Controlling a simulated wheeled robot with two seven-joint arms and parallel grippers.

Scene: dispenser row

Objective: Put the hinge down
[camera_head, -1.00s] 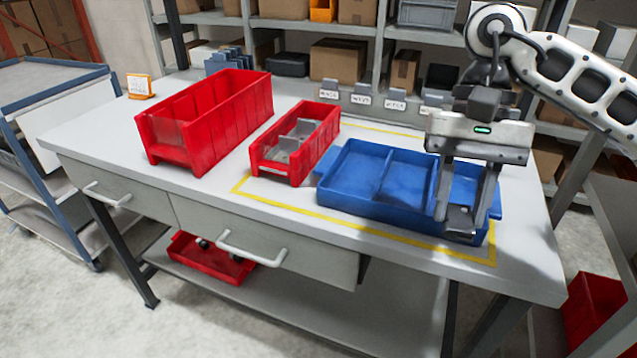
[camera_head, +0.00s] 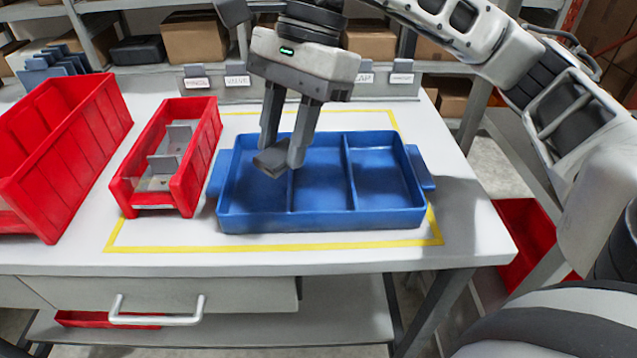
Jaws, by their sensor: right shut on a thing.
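My right gripper (camera_head: 281,158) is shut on a grey hinge (camera_head: 270,162), a small flat metal piece held at the fingertips. It hangs over the left part of the blue tray (camera_head: 320,222), near the divider between the left and middle compartments. I cannot tell how far the hinge is above the tray floor. The tray has three compartments, and the middle and right ones look empty; the fingers and hinge hide part of the left one. More grey metal pieces lie in the small red bin (camera_head: 200,178) left of the tray. My left gripper is not in view.
A large red bin (camera_head: 60,165) stands at the left of the worktable (camera_head: 480,225). Yellow tape (camera_head: 270,246) frames the tray area. Small label holders (camera_head: 196,82) line the back edge. The tabletop right of the tray is clear.

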